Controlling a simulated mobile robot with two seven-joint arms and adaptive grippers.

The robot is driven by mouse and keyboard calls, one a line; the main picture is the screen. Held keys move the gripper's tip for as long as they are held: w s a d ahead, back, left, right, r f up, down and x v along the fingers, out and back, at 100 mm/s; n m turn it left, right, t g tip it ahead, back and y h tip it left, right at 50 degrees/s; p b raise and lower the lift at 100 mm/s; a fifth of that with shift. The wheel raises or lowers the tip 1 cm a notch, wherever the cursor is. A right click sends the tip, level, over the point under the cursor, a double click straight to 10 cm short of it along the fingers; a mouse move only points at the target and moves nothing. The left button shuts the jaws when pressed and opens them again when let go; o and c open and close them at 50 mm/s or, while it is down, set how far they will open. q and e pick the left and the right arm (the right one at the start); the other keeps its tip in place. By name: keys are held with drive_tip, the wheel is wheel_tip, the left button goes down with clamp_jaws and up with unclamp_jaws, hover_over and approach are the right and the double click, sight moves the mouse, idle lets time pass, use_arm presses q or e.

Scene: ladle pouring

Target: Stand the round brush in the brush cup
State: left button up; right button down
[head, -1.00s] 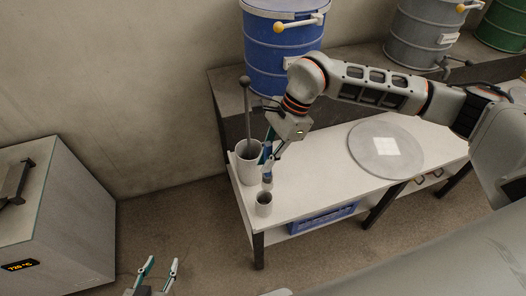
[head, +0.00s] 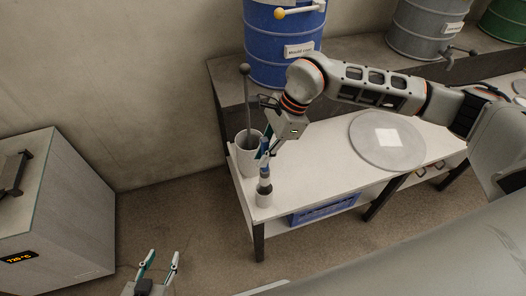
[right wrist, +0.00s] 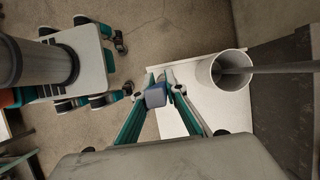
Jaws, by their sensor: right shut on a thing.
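The blue part of the brush (right wrist: 156,97) shows between the fingertips (right wrist: 164,94) in the right wrist view. My left gripper (head: 162,262) is open and empty, low and away from the table.
A grey round disc (head: 365,155) lies on the white table (head: 310,185). A blue drum (head: 270,50) stands behind. A grey furnace-like box (head: 70,220) is at left.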

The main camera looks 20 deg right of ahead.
sight(263, 173)
drive_tip(key=shift+f+b, duration=2)
drive_tip(key=shift+f, duration=2.3)
drive_tip(key=shift+f+b, duration=0.25)
drive_tip(key=shift+b, duration=0.1)
drive_tip(key=c, duration=2.1)
unclamp_jaws()
drive_tip(key=shift+o, duration=0.6)
drive_tip(key=v, duration=1.2)
